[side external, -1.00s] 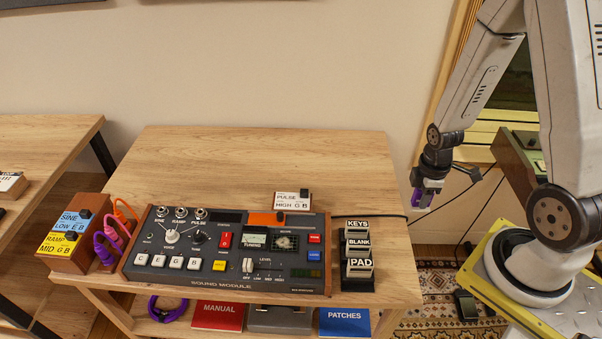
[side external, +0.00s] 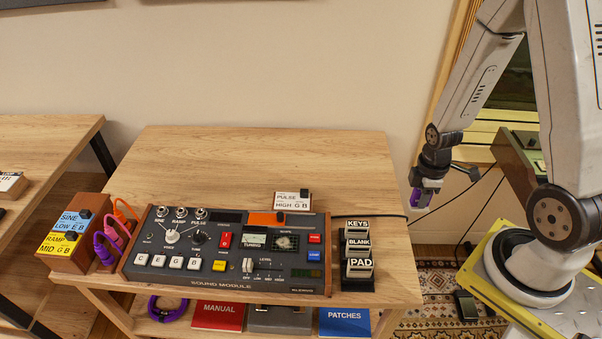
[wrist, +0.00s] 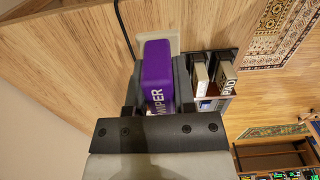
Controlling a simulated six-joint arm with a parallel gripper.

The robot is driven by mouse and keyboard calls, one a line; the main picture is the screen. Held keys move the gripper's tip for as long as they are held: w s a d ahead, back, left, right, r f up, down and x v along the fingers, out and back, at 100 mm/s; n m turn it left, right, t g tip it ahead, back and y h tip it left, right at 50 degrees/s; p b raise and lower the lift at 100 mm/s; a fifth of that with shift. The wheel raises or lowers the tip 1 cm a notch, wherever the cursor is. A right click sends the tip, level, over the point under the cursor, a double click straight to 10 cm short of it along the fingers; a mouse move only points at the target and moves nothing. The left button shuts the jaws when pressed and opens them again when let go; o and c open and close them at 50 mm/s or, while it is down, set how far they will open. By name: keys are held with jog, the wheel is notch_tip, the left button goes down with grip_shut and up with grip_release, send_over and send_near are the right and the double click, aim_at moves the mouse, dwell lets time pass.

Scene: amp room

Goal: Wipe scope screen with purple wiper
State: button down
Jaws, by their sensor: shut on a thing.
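The purple wiper (wrist: 158,75) is held between the fingers of my gripper (wrist: 158,95) in the wrist view, with part of its lettering showing. In the side external view my gripper (side external: 424,190) is at the right, beyond the table's right edge, shut on the wiper (side external: 415,197). The scope screen (side external: 286,243) is a small dark panel with pale marks on the sound module (side external: 225,285), well to the left of my gripper. The two are apart.
The card rack (side external: 357,285) with KEYS, BLANK and PAD stands right of the module. A PULSE HIGH card (side external: 292,199) is behind it. Orange and purple cables (side external: 104,245) loop at the module's left. The back of the wooden table (side external: 260,155) is clear.

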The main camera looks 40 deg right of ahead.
jog(key=shift+w+a, duration=0.15)
jog(key=shift+w, duration=0.35)
jog(key=w+a+n, duration=0.4)
jog(key=w+a, duration=0.4)
jog(key=w, duration=0.4)
jog(key=w+a+n, duration=0.2)
jog(key=w+a, duration=0.2)
jog(key=a, duration=0.4)
jog(key=w+a+n, duration=0.3)
jog(key=a, duration=0.6)
jog(key=shift+f, duration=3.7)
jog(key=shift+s+a+f, duration=0.15)
jog(key=shift+s+a, duration=0.8)
jog(key=shift+a, duration=0.05)
jog(key=shift+s+a+f, duration=0.15)
jog(key=shift+s+a, duration=0.8)
jog(key=shift+w+d+r, duration=0.1)
jog(key=shift+w+d, duration=2)
notch_tip(320, 180, up, 8)
jog(key=shift+a, duration=0.15)
